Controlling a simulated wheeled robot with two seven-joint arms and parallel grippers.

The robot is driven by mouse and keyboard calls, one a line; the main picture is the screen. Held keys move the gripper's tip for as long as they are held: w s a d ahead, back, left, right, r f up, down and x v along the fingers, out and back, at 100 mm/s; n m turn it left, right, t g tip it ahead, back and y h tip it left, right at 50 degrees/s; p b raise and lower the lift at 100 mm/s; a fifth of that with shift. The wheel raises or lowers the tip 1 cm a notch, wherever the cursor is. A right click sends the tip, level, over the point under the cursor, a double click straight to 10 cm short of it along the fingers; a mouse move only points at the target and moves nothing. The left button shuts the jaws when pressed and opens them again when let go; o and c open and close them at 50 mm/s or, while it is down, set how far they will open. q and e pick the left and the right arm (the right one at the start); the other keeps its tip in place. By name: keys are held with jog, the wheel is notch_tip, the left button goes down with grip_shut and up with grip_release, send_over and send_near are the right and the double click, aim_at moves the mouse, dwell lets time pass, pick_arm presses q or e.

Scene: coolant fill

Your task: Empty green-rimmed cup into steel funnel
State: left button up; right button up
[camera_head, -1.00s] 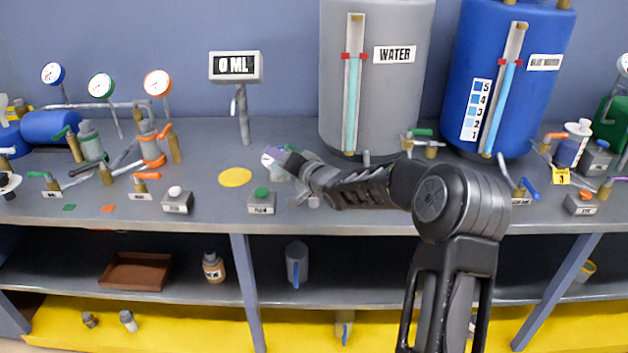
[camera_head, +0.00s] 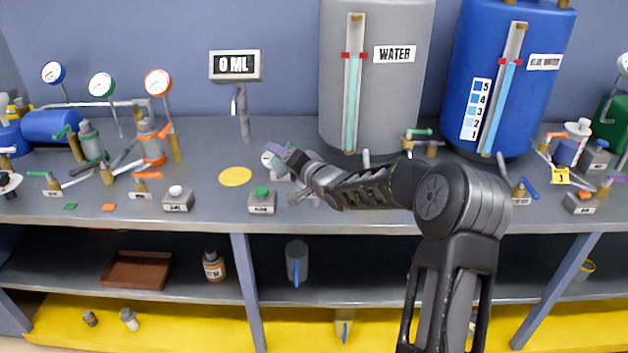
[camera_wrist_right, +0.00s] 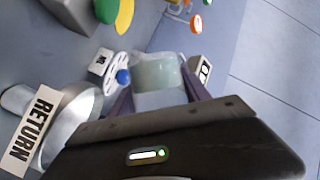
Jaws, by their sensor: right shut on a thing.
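My right gripper (camera_head: 282,155) is shut on a pale, translucent cup (camera_wrist_right: 159,78) and holds it above the bench. The cup's contents look pale greenish in the right wrist view; a green rim is not clear there. A shiny steel funnel-like bowl (camera_wrist_right: 72,122) with a RETURN label (camera_wrist_right: 32,130) lies at the lower left of the right wrist view, beside the gripper and apart from the cup. In the head view the arm largely hides this spot. My left gripper is not in view.
A display on a post reads 0 ML (camera_head: 235,66). A yellow disc (camera_head: 235,177) and a green-button box (camera_head: 262,200) are left of the gripper. The grey WATER tank (camera_head: 375,100) and blue tank (camera_head: 520,110) stand behind. Valves and gauges crowd the left bench.

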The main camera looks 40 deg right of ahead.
jog(key=shift+d+r+m+t, duration=0.1)
jog(key=shift+r+m+t, duration=0.25)
jog(key=shift+m, duration=0.35)
dwell(0.6)
jog(key=shift+d+f+m+t+b, duration=0.1)
jog(key=shift+f+m+t+b, duration=0.25)
jog(key=shift+m, duration=0.45)
dwell(0.5)
jog(key=shift+s+d+r+m+t+p, duration=0.15)
jog(key=shift+s+d+r+m+p, duration=0.05)
jog(key=shift+d+m+p, duration=0.2)
jog(key=shift+s+d+r+m+t+p, duration=0.2)
jog(key=shift+d+m+p, duration=0.1)
jog(key=shift+m+p, duration=0.1)
dwell(0.6)
jog(key=shift+d+r+m+t, duration=0.25)
jog(key=shift+r+m+t, duration=0.1)
jog(key=shift+m, duration=0.65)
dwell(0.6)
